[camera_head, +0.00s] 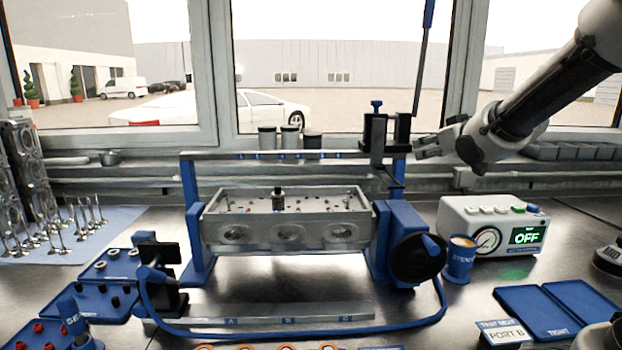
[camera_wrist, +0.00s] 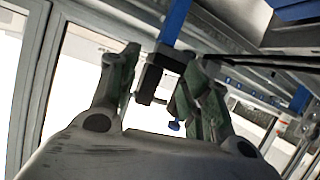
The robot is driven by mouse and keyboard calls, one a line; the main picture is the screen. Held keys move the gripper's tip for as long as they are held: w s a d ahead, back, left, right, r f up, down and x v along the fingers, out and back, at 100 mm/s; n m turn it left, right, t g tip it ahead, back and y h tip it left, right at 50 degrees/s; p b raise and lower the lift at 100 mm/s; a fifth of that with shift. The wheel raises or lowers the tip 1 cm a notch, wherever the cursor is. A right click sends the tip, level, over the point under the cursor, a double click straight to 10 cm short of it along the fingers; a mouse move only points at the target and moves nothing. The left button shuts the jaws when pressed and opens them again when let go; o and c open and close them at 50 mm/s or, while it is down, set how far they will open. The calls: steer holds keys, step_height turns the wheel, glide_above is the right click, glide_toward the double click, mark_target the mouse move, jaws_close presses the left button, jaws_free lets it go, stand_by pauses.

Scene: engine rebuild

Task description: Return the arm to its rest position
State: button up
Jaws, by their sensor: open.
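My arm (camera_head: 540,95) reaches in from the upper right in the head view. My gripper (camera_head: 420,147) is at its end, raised above the bench and pointing left. It is just right of the black clamp (camera_head: 376,138) on top of the blue fixture frame. In the wrist view my gripper (camera_wrist: 165,85) has its two fingers spread apart. The black clamp (camera_wrist: 152,80) and a blue lever bar show beyond and between them. I see nothing held. Whether the fingers touch the clamp cannot be told.
The cylinder head (camera_head: 290,222) sits in the fixture with a small dark part on top. A tall blue-handled lever (camera_head: 422,60) rises near my gripper. A tester box reading OFF (camera_head: 492,226), a blue cup (camera_head: 459,262) and blue trays (camera_head: 565,308) stand to the right. The window is behind.

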steer(key=s+d+f+m+g+h, duration=0.1)
steer(key=s+d+f+g+h, duration=0.15)
steer(key=s+f+g, duration=0.4)
steer(key=s+d+f+m+g+h, duration=0.1)
steer(key=s+d+f, duration=0.25)
steer(key=s, duration=0.65)
steer(key=s+a+r+m+g+y, duration=0.1)
steer(key=s+a, duration=0.1)
steer(key=s, duration=1.2)
steer(key=shift+a+r+y, duration=0.15)
steer(key=shift+y, duration=0.2)
steer(key=shift+g, duration=0.25)
